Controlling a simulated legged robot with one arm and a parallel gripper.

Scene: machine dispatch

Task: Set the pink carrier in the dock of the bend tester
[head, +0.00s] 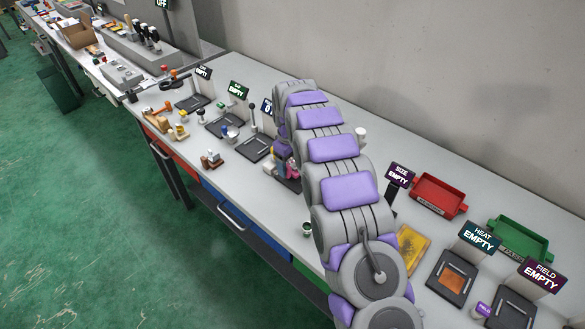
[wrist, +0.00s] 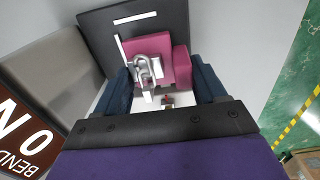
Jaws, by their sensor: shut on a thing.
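The pink carrier (wrist: 152,50) is between the dark blue fingers of my gripper (wrist: 163,88) in the wrist view, with a bright metal loop on its near side. My gripper is shut on it. A dark square plate (wrist: 98,34) with white strips lies behind and under the carrier. A brown sign reading BEND (wrist: 22,135) stands beside it at the left. In the head view, a bit of the pink carrier (head: 292,168) shows low over the bench by my gripper (head: 283,156). My arm hides much of that spot. I cannot tell whether the carrier touches the plate.
Dark docks, such as one with a lever (head: 256,148), line the bench to the left, with small parts along the front edge. To the right are a red tray (head: 438,196), a green tray (head: 518,238) and docks with EMPTY signs. A wall runs behind.

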